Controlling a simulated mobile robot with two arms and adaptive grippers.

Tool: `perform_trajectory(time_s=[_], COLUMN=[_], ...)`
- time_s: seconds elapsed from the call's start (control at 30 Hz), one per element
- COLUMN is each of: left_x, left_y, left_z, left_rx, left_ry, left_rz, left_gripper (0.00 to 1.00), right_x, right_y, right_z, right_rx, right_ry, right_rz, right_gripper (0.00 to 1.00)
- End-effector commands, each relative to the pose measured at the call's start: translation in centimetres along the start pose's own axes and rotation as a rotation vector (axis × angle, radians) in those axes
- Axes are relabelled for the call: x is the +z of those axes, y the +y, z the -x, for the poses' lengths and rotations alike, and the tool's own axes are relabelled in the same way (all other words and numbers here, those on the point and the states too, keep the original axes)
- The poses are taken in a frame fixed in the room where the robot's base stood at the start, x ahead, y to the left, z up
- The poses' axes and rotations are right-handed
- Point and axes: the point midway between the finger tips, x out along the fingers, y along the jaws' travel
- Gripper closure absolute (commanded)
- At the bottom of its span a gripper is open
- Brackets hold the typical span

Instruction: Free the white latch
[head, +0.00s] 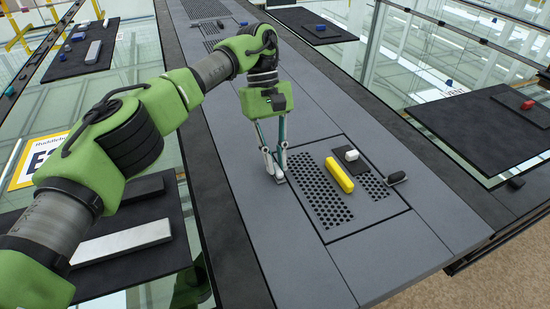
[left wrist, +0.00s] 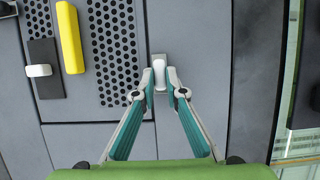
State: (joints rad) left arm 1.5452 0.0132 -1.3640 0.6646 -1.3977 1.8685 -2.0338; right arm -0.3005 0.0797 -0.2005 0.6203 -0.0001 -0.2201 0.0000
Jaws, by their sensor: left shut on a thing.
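The white latch (left wrist: 160,76) sits at the edge of the panel (head: 327,217), over the dark seam, with a small grey piece at its far end. My left gripper (left wrist: 160,82) has its two fingertips on either side of the latch, shut on it. In the head view my left gripper (head: 275,172) reaches down to the panel's left edge, and its fingers largely hide the latch there. My right gripper is in neither view.
A yellow bar (head: 339,175) lies between two perforated areas. Beside it a white block (head: 351,155) sits on a black plate. A dark handle (head: 397,177) is at the panel's right edge. Dark side boards hold other objects, including a red one (head: 528,104).

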Motion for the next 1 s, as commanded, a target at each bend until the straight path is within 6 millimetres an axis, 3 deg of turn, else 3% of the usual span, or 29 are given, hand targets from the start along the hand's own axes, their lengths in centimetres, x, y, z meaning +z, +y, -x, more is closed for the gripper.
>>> perform_trajectory(time_s=[0.5, 0.53, 0.6, 1.0], left_x=[-0.04, -0.05, -0.04, 0.13], left_y=[0.09, 0.09, 0.08, 0.07], left_z=[0.31, 0.31, 0.29, 0.55], left_rx=[-0.002, -0.002, -0.003, -0.005], left_ry=[0.005, 0.005, 0.005, 0.003], left_rz=[-0.020, -0.020, -0.020, -0.019], left_gripper=[1.00, 0.86, 0.72, 0.72], right_x=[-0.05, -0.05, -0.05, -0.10], right_y=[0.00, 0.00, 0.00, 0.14], right_z=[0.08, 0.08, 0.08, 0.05], right_rx=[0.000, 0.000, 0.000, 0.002], right_ry=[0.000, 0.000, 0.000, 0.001], right_rz=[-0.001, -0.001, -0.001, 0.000], right_gripper=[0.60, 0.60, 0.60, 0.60])
